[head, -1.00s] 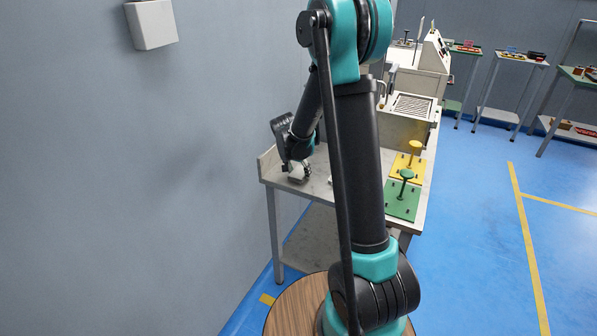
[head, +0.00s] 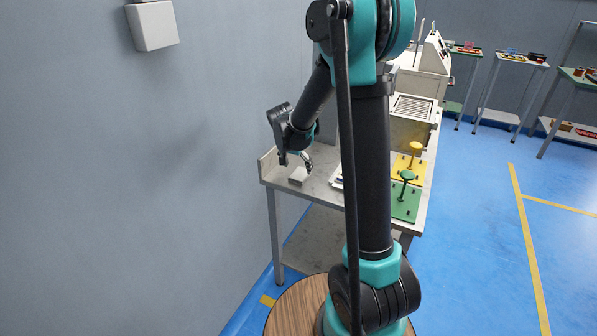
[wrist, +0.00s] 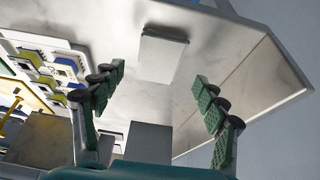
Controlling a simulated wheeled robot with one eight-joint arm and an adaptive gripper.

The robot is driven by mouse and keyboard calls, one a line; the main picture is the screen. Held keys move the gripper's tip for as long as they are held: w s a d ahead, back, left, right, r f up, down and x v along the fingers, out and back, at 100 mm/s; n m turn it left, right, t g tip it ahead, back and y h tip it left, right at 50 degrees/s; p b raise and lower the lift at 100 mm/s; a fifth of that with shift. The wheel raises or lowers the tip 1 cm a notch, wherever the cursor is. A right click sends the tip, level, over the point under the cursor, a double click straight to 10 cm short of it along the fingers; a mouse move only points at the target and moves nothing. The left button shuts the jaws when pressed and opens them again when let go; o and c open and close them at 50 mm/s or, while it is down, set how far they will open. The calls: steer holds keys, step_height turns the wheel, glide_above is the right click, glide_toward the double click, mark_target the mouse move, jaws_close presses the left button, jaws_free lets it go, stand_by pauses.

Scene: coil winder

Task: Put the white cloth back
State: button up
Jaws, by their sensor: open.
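The white cloth (head: 299,175) is a small folded pale block lying on the metal table (head: 324,188), near its left end. In the wrist view the cloth (wrist: 161,55) lies flat on the table top, ahead of the fingertips and between their lines. My gripper (head: 296,161) is just above the cloth in the head view. In the wrist view my gripper (wrist: 160,92) has its two green-padded fingers spread wide with nothing between them, apart from the cloth.
A white tray (wrist: 36,42) with coloured parts lies on the table beside the cloth. Green (head: 402,206) and yellow (head: 402,165) fixtures with knobs stand at the table's right side. A beige machine (head: 424,70) stands at the back. A wall runs along the left.

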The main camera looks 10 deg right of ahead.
steer(key=v, duration=0.7)
steer(key=s+d+f+n+y, duration=0.1)
steer(key=s+d+f+n, duration=0.1)
steer(key=s, duration=0.6)
steer(key=s+d+f+n+y, duration=0.1)
steer(key=s+d+f+n, duration=0.1)
steer(key=s, duration=0.7)
steer(key=s+d+f+n, duration=0.3)
steer(key=s, duration=0.6)
steer(key=shift+f+y, duration=0.15)
steer(key=shift+y, duration=0.25)
steer(key=shift+s+d, duration=0.1)
steer(key=shift+c, duration=0.3)
